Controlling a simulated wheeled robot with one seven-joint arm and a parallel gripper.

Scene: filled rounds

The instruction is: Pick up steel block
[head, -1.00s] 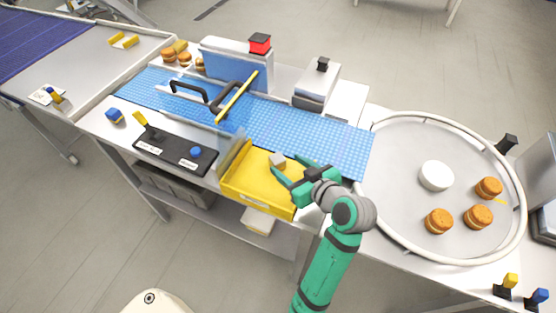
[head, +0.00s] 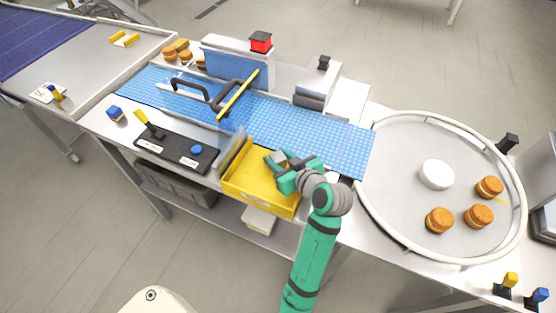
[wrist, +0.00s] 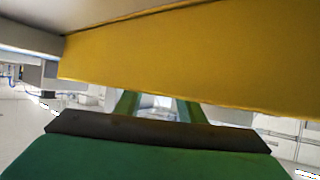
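The steel block (head: 279,156) is a small grey piece at the back right of the yellow tray (head: 237,181). My gripper (head: 279,160) is at it, with its fingers low in the tray, and they hide most of the block. In the wrist view my fingers (wrist: 156,106) stand apart with a pale patch between them. I cannot tell whether that patch is the block, or whether the fingers touch it. The yellow tray wall (wrist: 190,60) fills much of the wrist view.
A clear upright panel (head: 233,148) stands at the tray's left edge. Behind the tray runs a blue belt (head: 310,135). To the right is a round table (head: 400,215) with a white disc (head: 436,174) and several filled rounds. A black control panel (head: 175,150) lies to the left.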

